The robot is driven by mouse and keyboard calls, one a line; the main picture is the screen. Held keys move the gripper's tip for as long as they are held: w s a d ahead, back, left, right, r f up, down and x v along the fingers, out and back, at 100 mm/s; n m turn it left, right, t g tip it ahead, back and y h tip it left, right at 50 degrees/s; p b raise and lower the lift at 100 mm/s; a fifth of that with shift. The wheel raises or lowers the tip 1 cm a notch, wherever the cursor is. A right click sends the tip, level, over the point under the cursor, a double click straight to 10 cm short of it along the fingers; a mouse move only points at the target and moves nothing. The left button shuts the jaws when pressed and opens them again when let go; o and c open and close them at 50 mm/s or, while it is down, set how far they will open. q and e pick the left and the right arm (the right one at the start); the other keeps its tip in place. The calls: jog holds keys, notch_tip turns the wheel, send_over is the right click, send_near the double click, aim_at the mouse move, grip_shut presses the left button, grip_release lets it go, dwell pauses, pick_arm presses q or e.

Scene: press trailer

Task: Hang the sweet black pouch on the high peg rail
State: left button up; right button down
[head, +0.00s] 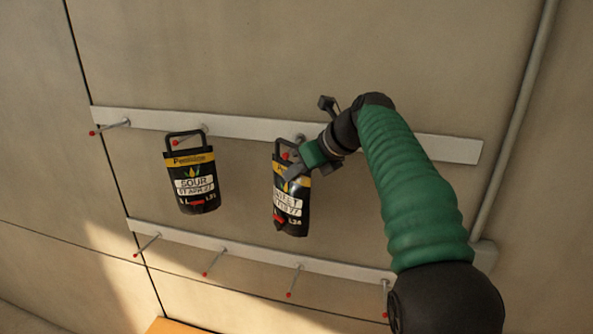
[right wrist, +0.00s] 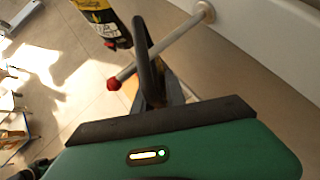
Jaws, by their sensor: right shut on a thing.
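The sweet black pouch (head: 290,205), with a yellow band and white label, is upright at the third peg of the high peg rail (head: 240,125). My right gripper (head: 290,176) is shut on it near its top, coming from the right. The peg's red tip (head: 285,156) shows within the handle's outline. In the right wrist view the dark handle (right wrist: 147,60) crosses the peg (right wrist: 165,45); I cannot tell whether the handle rests on it. My left gripper is not in view.
A sour black pouch (head: 190,182) hangs from the peg to the left. The far-left high peg (head: 112,127) is empty. A lower rail (head: 260,260) with several empty pegs runs below. A pipe (head: 515,120) runs down the wall at right.

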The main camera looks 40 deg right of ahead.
jog(key=shift+r, duration=0.2)
jog(key=c, duration=1.3)
grip_release()
jog(key=shift+s+a, duration=0.1)
jog(key=shift+f, duration=0.2)
jog(key=b+v, duration=0.1)
jog(key=v, duration=0.4)
jog(key=shift+s+r, duration=0.1)
jog(key=shift+r, duration=0.1)
jog(key=v, duration=1.1)
jog(key=shift+s+r, duration=0.15)
jog(key=shift+s, duration=0.05)
